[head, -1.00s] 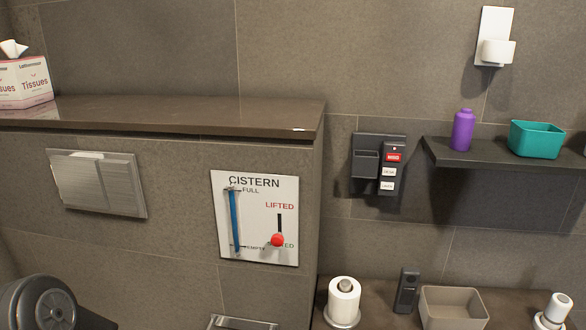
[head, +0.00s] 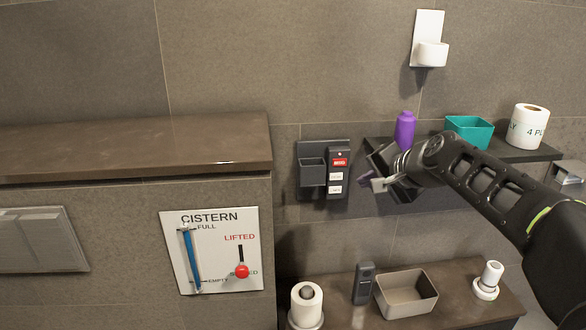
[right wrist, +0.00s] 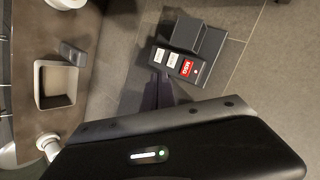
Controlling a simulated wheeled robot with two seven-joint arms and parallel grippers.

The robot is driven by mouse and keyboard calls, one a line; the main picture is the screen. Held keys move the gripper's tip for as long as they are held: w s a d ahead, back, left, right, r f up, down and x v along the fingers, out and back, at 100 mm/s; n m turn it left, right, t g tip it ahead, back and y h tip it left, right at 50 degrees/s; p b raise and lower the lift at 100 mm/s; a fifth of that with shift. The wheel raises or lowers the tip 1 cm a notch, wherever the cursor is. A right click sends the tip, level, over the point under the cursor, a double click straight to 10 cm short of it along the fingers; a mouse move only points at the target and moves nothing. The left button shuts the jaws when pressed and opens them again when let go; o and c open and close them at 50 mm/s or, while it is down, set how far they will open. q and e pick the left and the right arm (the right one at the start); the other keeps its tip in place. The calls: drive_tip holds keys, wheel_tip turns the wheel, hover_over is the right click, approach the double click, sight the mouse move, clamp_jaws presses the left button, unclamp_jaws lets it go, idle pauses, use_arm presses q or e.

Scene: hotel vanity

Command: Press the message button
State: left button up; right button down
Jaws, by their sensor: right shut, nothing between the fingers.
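A dark wall unit (head: 311,172) holds a column with a red button (head: 340,162) at the top and two white buttons (head: 335,183) below it. In the right wrist view the red button (right wrist: 186,68) appears to read MSG. My right gripper (head: 369,181) is shut and empty, just right of the unit and about level with the lower white button. It appears apart from the buttons. Its dark fingers (right wrist: 157,91) show beside the unit in the right wrist view. My left gripper is not in view.
Behind my right arm, a dark shelf (head: 515,153) carries a purple bottle (head: 404,131), a teal box (head: 469,130) and a paper roll (head: 528,127). Below, a counter (head: 450,305) holds a beige bin (head: 405,292) and a dark handset (head: 364,282). A cistern panel (head: 212,252) is left.

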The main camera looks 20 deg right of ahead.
sight(339, 162)
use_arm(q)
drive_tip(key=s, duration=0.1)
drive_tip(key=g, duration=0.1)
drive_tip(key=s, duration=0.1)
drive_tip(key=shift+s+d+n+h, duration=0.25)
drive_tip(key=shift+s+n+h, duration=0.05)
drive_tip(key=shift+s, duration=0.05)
use_arm(e)
drive_tip(key=a, duration=0.1)
drive_tip(key=a+f+y, duration=0.1)
drive_tip(key=a, duration=0.1)
drive_tip(key=shift+m+g, duration=0.4)
use_arm(q)
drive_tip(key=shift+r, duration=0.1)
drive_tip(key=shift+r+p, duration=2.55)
drive_tip(key=shift+p, duration=0.05)
use_arm(e)
drive_tip(key=shift+w+d, duration=0.45)
drive_tip(key=shift+w, duration=0.9)
drive_tip(key=shift+w+d, duration=0.5)
drive_tip(key=shift+w, duration=0.9)
drive_tip(key=shift+w+d, duration=0.45)
drive_tip(key=shift+w, duration=0.9)
use_arm(q)
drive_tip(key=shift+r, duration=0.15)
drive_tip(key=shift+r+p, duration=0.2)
drive_tip(key=shift+p, duration=0.15)
use_arm(e)
drive_tip(key=shift+w+d, duration=0.15)
drive_tip(key=shift+w, duration=0.2)
